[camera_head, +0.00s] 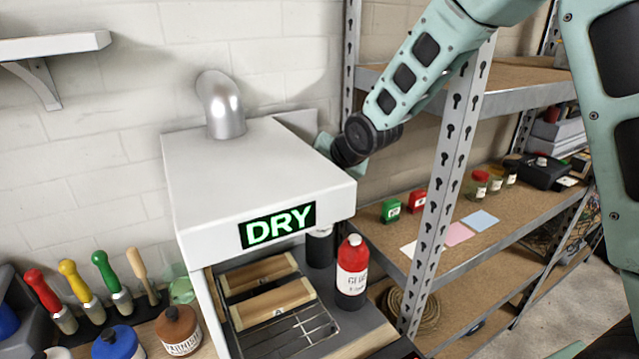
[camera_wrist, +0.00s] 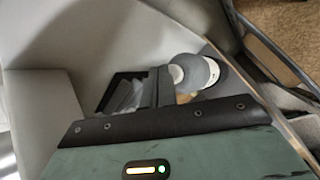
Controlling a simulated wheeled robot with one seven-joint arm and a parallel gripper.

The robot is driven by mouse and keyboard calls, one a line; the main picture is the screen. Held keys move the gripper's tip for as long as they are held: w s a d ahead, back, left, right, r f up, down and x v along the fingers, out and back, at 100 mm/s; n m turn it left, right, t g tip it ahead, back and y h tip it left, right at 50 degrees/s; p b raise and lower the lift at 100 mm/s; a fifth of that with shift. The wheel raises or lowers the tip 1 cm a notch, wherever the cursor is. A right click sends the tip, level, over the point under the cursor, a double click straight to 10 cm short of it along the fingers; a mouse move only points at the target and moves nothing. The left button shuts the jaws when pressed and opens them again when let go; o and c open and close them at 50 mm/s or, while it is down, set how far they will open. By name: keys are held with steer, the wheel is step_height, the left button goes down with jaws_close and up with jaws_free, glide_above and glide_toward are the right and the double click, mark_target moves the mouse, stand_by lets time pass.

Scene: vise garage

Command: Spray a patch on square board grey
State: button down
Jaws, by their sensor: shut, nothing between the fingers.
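A white booth (camera_head: 262,180) with a lit green DRY sign stands in the head view. Inside it, two brown wooden pieces (camera_head: 265,290) lie on a wire rack; I cannot tell whether either is the square board. A can with a white label (camera_head: 320,250) stands at the booth's right side, partly hidden. In the head view my arm reaches down to the booth's right rear, and my gripper is hidden there. In the wrist view my gripper (camera_wrist: 158,88) is shut and empty, with round can-like tops (camera_wrist: 200,72) close beyond it.
A red and white bottle (camera_head: 352,272) stands at the booth's front right. Colored-handle tools (camera_head: 90,290) and jars (camera_head: 178,330) stand at left. A metal shelf (camera_head: 500,215) with small boxes, colored cards and jars is at right, its upright close to my arm.

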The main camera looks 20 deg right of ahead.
steer(key=shift+f+b, duration=0.4)
steer(key=shift+b, duration=0.05)
stand_by(0.5)
steer(key=shift+r, duration=0.15)
steer(key=shift+r+p, duration=0.55)
steer(key=shift+r, duration=0.15)
step_height(320, 180, up, 6)
steer(key=p, duration=0.4)
